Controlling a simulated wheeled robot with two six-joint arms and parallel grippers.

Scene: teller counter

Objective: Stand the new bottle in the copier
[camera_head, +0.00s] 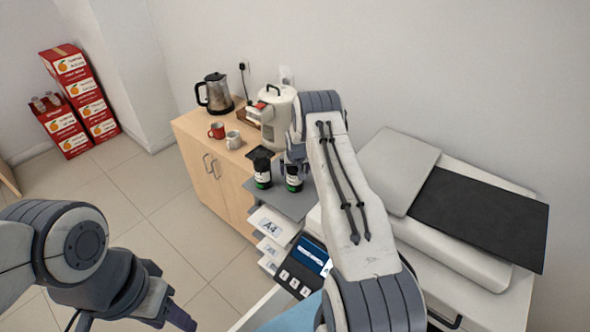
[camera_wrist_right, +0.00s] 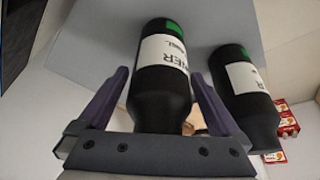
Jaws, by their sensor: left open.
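Two black bottles with white labels and green bands stand upright side by side on the copier's grey side shelf (camera_head: 292,204). In the head view the left bottle (camera_head: 262,174) is free, and it shows at the right of the right wrist view (camera_wrist_right: 245,95). The right bottle (camera_head: 294,179) is under my right wrist and lies between my right gripper's fingers (camera_wrist_right: 160,100), with narrow gaps at its sides; the gripper looks open. I cannot tell which bottle is new. My left gripper (camera_head: 178,318) is open and empty over the floor, partly cut off. The copier (camera_head: 455,262) is at the right, partly behind my right arm.
A wooden cabinet (camera_head: 205,165) carries a kettle (camera_head: 216,93), a red mug (camera_head: 217,130), a white mug (camera_head: 233,140) and a coffee machine (camera_head: 276,115). Paper drawers marked A4 (camera_head: 271,226) and a control panel (camera_head: 306,262) are below the shelf. Red boxes (camera_head: 75,90) stand far left.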

